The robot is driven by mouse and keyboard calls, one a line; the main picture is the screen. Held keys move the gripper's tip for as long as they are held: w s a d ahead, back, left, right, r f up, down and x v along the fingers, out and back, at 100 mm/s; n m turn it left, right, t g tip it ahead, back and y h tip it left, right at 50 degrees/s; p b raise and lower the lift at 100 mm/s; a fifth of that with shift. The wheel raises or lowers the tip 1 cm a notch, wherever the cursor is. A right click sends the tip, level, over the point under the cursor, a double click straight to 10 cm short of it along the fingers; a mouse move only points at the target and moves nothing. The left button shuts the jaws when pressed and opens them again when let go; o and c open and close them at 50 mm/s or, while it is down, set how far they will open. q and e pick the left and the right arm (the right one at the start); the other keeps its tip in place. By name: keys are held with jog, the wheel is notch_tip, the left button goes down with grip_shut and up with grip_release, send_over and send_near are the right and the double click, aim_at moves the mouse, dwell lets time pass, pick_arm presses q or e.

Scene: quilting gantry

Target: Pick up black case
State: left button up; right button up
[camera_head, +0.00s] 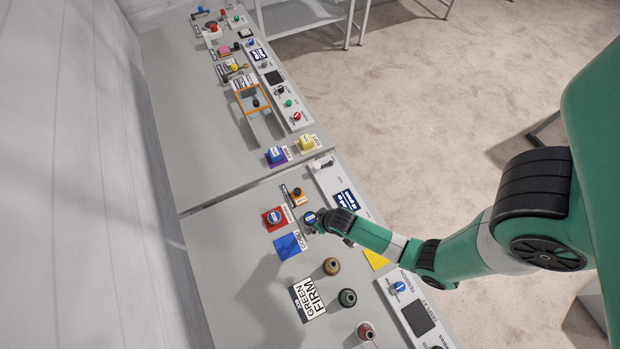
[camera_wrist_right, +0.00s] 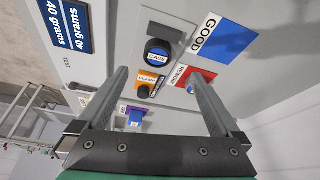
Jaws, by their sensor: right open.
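The black case (camera_wrist_right: 158,52) is a short dark cylinder with a white and blue "CASE" label on its top. In the right wrist view it stands beside a grey pad, ahead of the fingers and between their lines. My right gripper (camera_wrist_right: 157,75) is open and empty, its two fingers spread apart. In the head view the case (camera_head: 310,217) shows as a dark, blue-topped round thing right beside my right gripper (camera_head: 322,219), which partly hides it. I cannot tell whether they touch. My left gripper is in neither view.
Close by are an orange clamp pad (camera_wrist_right: 150,79), a red rework pad (camera_head: 270,223) with a blue-topped item and a blue "GOOD" pad (camera_head: 287,246). Several spools, including a green one (camera_head: 347,298), stand nearer. The bench's left strip (camera_head: 200,150) is clear.

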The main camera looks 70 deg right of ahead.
aim_at(311, 218)
jog(key=b+x, duration=0.2)
jog(key=x, duration=0.1)
jog(key=shift+w+f, duration=0.1)
jog(key=shift+f, duration=0.3)
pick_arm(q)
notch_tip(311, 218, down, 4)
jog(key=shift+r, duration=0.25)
pick_arm(e)
jog(key=shift+w+d+f, duration=0.25)
jog(key=shift+f, duration=0.1)
jog(key=x, duration=0.1)
jog(key=b+x, duration=0.1)
jog(key=x, duration=0.1)
jog(key=b+x, duration=0.1)
jog(key=x, duration=0.1)
jog(key=shift+d, duration=0.3)
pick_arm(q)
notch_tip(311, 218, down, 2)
pick_arm(e)
jog(key=c, duration=1.5)
jog(key=shift+o, duration=0.2)
